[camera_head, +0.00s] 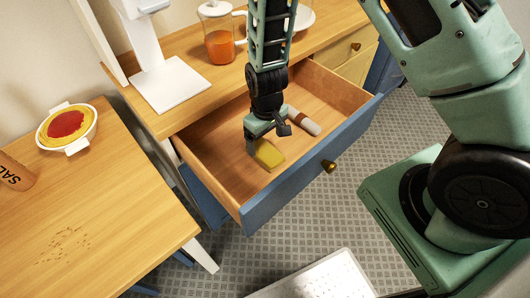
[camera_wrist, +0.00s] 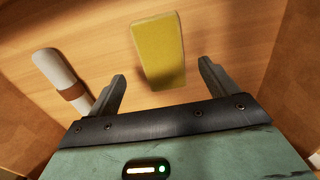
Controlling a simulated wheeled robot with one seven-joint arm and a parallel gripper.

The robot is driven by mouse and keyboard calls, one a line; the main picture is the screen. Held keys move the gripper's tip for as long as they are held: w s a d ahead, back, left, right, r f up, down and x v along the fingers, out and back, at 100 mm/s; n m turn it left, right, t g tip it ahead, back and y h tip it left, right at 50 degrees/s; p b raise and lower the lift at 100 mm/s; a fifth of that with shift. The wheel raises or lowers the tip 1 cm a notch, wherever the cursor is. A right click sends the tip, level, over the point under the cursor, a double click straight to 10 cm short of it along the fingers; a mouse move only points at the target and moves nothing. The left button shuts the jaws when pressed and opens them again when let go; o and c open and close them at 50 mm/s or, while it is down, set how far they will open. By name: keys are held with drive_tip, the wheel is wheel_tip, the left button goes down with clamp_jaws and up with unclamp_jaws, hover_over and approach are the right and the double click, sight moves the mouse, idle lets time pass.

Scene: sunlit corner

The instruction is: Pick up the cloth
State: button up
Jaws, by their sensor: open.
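The cloth appears to be the yellow, flat rectangular piece (camera_head: 268,154) lying on the floor of the open drawer. In the wrist view the yellow cloth (camera_wrist: 160,50) lies ahead of and partly between my two fingers. My gripper (camera_head: 268,140) reaches down into the drawer right above it. In the wrist view my gripper (camera_wrist: 162,69) is open, with a finger on each side of the yellow piece and a gap on both sides. Nothing is held.
A white roll with a brown band (camera_head: 303,121) lies in the drawer; it is left of my fingers in the wrist view (camera_wrist: 60,77). Wooden drawer walls and the blue drawer front (camera_head: 310,165) surround the space. A jug (camera_head: 219,45) and a bowl (camera_head: 67,126) stand on nearby surfaces.

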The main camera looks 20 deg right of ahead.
sight(265, 151)
wheel_tip(265, 151, down, 4)
drive_tip(key=shift+a+f, duration=0.15)
drive_tip(key=shift+f, duration=0.05)
drive_tip(key=c, duration=1.1)
drive_tip(key=shift+o, duration=0.2)
drive_tip(key=shift+r, duration=0.1)
wheel_tip(265, 151, up, 10)
